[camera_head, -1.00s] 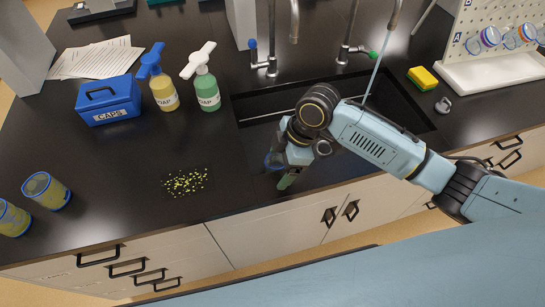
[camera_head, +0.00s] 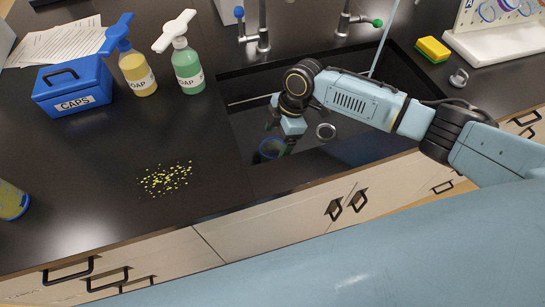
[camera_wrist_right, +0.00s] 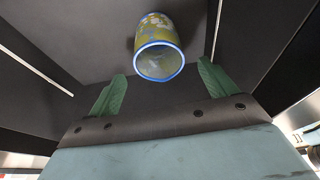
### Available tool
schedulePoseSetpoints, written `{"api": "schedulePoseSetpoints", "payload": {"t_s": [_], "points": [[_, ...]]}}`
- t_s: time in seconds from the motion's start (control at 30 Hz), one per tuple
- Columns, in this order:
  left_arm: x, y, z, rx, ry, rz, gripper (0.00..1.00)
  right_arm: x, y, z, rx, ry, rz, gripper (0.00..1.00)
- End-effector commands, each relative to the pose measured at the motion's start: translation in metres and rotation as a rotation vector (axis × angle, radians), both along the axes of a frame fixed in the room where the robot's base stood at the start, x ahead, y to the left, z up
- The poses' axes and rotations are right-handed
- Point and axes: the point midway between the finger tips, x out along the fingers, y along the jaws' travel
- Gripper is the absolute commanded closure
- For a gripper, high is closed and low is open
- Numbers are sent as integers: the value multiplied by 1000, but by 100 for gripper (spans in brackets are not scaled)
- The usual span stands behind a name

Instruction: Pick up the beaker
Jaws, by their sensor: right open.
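A beaker with a blue rim (camera_head: 270,149) is down in the sink, partly hidden behind my right gripper (camera_head: 284,143) in the head view. In the right wrist view the beaker (camera_wrist_right: 158,50) has a blue rim and yellowish, mottled walls. It is just beyond the fingertips, roughly centred between them. My right gripper (camera_wrist_right: 162,82) is open, with its two green fingers apart and nothing between them. Another blue-rimmed beaker (camera_head: 12,201) with yellow content stands on the counter at the left edge. My left gripper is not in view.
The dark sink (camera_head: 240,125) has raised edges around my right gripper. Taps (camera_head: 262,40) stand behind it. A blue caps box (camera_head: 72,88), a yellow soap bottle (camera_head: 138,75) and a green one (camera_head: 187,68) stand left. Yellow bits (camera_head: 165,179) lie on the counter.

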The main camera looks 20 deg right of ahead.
Motion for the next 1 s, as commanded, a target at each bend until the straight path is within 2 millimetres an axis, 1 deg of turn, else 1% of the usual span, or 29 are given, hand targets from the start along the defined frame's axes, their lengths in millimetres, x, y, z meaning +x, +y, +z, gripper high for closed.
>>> {"api": "schedulePoseSetpoints", "payload": {"t_s": [0.03, 0.17, 0.27, 0.4, 0.53, 0.63, 0.83, 1.0], "points": [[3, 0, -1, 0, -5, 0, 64, 0, 2, -7, 0, 1, -1, 16], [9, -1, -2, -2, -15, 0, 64, 0, 4, -14, -1, 0, 0, 16], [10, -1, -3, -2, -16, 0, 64, 0, 6, -23, -1, 0, 0, 16], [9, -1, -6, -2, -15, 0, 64, 0, 12, -45, -1, 1, -1, 16], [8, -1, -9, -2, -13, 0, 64, 0, 16, -60, 0, 1, 0, 16], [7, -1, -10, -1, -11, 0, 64, 0, 18, -64, -1, 0, 1, 16], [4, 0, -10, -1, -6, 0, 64, 0, 18, -64, -1, -1, 1, 16], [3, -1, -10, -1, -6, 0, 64, 0, 17, -64, -1, -1, 1, 38]]}}
